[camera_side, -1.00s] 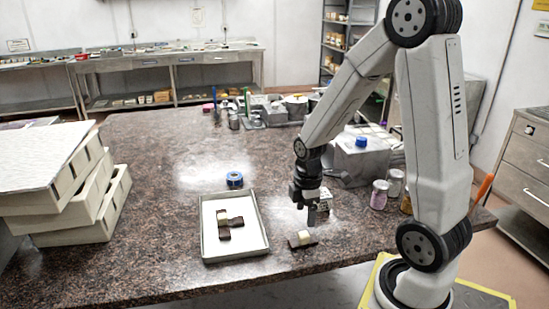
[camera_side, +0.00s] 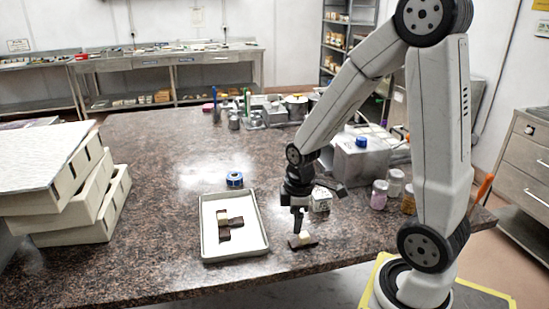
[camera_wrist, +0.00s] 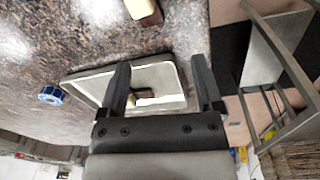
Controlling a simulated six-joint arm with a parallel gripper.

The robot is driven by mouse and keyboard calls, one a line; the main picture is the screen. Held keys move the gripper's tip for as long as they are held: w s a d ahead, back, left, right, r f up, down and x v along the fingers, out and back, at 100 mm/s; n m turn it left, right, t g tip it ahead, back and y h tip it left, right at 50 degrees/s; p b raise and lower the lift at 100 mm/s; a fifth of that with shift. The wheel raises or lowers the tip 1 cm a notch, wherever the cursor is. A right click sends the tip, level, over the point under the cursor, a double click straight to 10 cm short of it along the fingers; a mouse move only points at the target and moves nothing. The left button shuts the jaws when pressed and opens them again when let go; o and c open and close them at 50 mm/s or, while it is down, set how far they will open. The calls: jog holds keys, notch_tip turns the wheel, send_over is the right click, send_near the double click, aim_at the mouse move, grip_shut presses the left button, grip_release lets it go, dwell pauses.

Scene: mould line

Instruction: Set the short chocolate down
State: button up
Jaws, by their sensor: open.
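A cream-and-dark chocolate (camera_side: 302,241) lies on the stone bench, right of a shallow pale tray (camera_side: 262,238). It also shows at the top edge of the wrist view (camera_wrist: 144,10), partly cut off. More dark and cream chocolates (camera_side: 224,228) lie together inside the tray. I cannot tell which piece is the short one. My gripper (camera_side: 298,231) is just above the chocolate outside the tray. In the wrist view my gripper (camera_wrist: 160,72) has its two fingers wide apart with nothing between them; the tray (camera_wrist: 90,85) shows beyond them.
A blue tape roll (camera_side: 234,180) stands behind the tray. Stacked pale boxes (camera_side: 75,185) fill the left of the bench. A metal box (camera_side: 362,160) and several jars (camera_side: 379,194) stand behind and right of my gripper. The bench left of the tray is clear.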

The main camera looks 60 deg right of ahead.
jog(key=a+r+m+t, duration=0.1)
jog(key=a+m, duration=0.6)
jog(key=a, duration=0.2)
jog(key=shift+r+t, duration=0.2)
jog(key=shift+t, duration=0.2)
jog(key=shift+o, duration=0.5)
